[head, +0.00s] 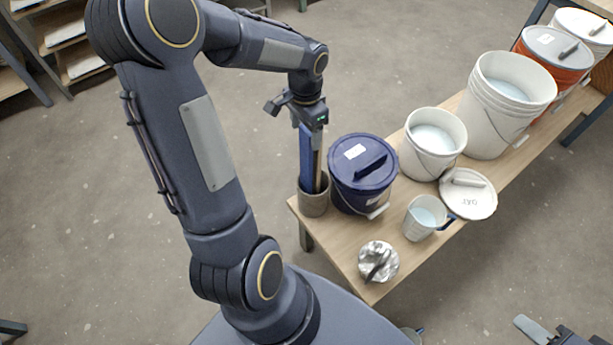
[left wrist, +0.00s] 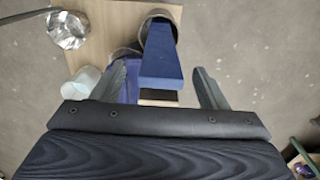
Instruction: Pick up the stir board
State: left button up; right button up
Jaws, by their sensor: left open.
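The stir board (head: 306,158) stands upright in a grey-brown cup (head: 314,203) at the near left corner of the bench. It is a long blue piece with a tan wooden strip along its side; its lower end is hidden in the cup. My left gripper (head: 309,118) is over its top end. In the left wrist view the blue board (left wrist: 161,58) reaches up between the two fingers of my open left gripper (left wrist: 162,90), with gaps on both sides. The fingers do not appear to touch it.
A lidded blue bucket (head: 362,178) stands close beside the cup. White buckets (head: 432,145), a lid (head: 468,193), a handled jug (head: 424,217) and a shiny metal container (head: 378,262) also occupy the bench (head: 345,250). The floor left of the cup is clear.

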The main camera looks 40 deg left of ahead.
aim_at(305, 139)
pick_arm(q)
notch_tip(305, 139, down, 4)
jog(key=shift+r, duration=0.15)
jog(key=c, duration=1.3)
jog(key=shift+o, duration=0.2)
jog(key=shift+r, duration=0.2)
